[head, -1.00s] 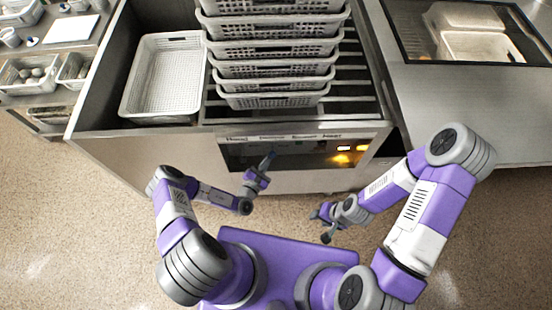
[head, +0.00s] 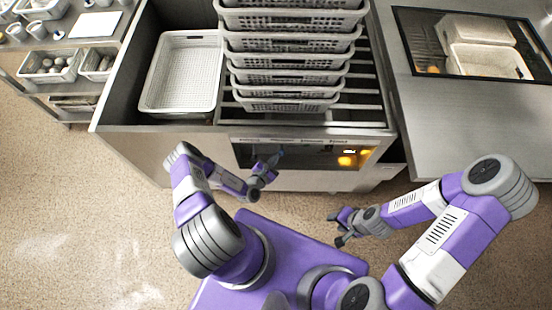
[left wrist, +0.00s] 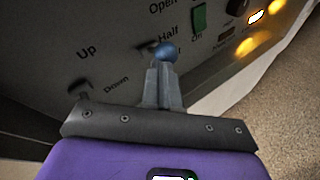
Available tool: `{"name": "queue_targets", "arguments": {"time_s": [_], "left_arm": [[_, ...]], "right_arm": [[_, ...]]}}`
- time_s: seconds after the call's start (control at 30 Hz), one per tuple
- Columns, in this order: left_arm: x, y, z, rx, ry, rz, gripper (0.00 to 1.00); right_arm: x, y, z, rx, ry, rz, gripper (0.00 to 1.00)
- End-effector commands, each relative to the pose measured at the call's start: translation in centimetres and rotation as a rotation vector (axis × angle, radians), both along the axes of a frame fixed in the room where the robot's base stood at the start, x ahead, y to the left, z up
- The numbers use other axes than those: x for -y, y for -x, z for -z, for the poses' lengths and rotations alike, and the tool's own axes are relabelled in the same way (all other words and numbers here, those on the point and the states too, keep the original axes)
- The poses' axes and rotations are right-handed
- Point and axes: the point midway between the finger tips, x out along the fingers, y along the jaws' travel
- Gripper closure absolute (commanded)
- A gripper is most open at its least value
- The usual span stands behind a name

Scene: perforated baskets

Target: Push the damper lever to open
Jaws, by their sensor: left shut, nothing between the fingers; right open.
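The control panel (head: 310,153) is on the front of the metal unit. In the left wrist view, a lever with a round blue knob (left wrist: 166,52) stands by the printed words "Open" and "Half"; its shaft is mostly hidden. My left gripper (left wrist: 162,75) is shut and empty, its fingertips right at the blue knob. I cannot tell whether they touch. In the head view my left gripper (head: 270,168) is in front of the panel's left half. My right gripper (head: 341,228) is open, low over the floor to the right, away from the panel.
A dark lever (left wrist: 80,88) sits by "Up" and "Down", close to my left gripper. A green switch (left wrist: 199,18) and lit orange lamps (head: 347,160) are further right. Stacked baskets (head: 292,104) and an empty white basket (head: 150,100) are on the unit. The floor in front is free.

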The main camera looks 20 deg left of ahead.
Motion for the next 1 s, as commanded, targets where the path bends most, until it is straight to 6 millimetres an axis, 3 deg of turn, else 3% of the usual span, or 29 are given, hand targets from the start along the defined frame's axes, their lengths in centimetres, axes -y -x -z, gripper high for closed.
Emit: {"name": "queue_targets", "arguments": {"time_s": [0.33,0.53,0.8,1.0], "left_arm": [[-0.1,0.2,0.3,-0.001,-0.001,0.001,1.00],[-0.9,1.8,1.9,-0.003,-0.002,0.008,1.00],[-1.7,7.6,0.6,-0.003,0.001,0.009,1.00],[-2.0,10.7,0.0,-0.001,0.001,0.010,1.00]], "right_arm": [[0.0,0.0,0.1,0.000,0.000,0.000,0.57],[0.0,0.0,0.9,0.000,0.000,0.000,0.57],[0.0,0.0,0.0,0.000,0.000,0.000,0.57],[0.0,0.0,-0.2,0.000,0.000,0.000,0.57]]}}
